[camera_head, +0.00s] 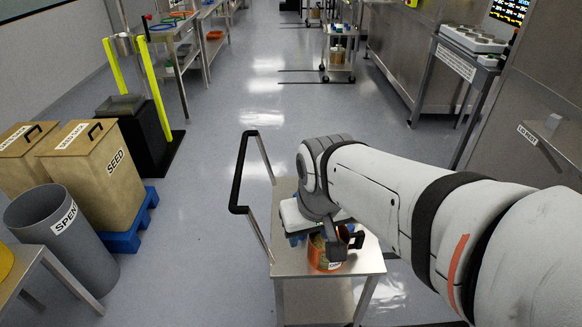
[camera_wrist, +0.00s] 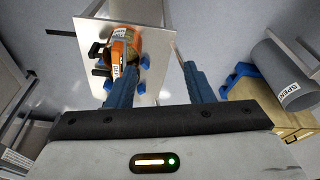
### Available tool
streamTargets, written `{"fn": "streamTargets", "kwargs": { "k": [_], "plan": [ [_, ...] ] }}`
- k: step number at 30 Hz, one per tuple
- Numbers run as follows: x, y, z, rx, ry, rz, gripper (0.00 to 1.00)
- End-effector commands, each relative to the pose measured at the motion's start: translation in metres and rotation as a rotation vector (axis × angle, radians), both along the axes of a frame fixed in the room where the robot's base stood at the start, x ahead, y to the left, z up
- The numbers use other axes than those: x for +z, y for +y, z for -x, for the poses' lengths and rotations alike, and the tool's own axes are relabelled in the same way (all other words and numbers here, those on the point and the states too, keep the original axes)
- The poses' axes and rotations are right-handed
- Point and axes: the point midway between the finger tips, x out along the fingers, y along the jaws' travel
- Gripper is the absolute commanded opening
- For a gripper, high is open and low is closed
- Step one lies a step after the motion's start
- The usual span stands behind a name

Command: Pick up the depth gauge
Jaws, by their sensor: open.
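I cannot make out a depth gauge for certain in either view. An orange container with a white label (camera_head: 325,254) stands on a small steel cart (camera_head: 360,262); it also shows in the wrist view (camera_wrist: 125,48). Small blue parts (camera_wrist: 145,61) and dark parts (camera_wrist: 99,71) lie around it. My gripper (camera_head: 338,238) is over the cart, and my arm hides part of the cart top. In the wrist view, my gripper (camera_wrist: 158,68) has its two blue fingers wide apart with nothing held between them. The left finger overlaps the container's lower side in the picture.
The cart has a black push handle (camera_head: 238,178) on its left. A grey bin (camera_head: 68,235) and tan seed bins (camera_head: 100,172) on a blue pallet (camera_head: 130,225) stand left. A steel bench (camera_head: 470,65) is at right. The aisle floor behind the cart is clear.

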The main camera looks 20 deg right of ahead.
Motion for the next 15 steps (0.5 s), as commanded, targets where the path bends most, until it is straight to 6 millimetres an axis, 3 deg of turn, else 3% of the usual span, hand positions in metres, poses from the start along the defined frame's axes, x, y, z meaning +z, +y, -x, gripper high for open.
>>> {"fn": "streamTargets", "kwargs": {
  "k": [5,9,15],
  "plan": [
    [-0.046,-0.031,-0.045,-0.056,-0.027,-0.004,0.47],
    [-0.096,-0.065,-0.092,-0.138,-0.071,-0.003,0.47],
    [-0.155,-0.113,-0.14,-0.231,-0.129,0.009,0.47]
  ]
}}
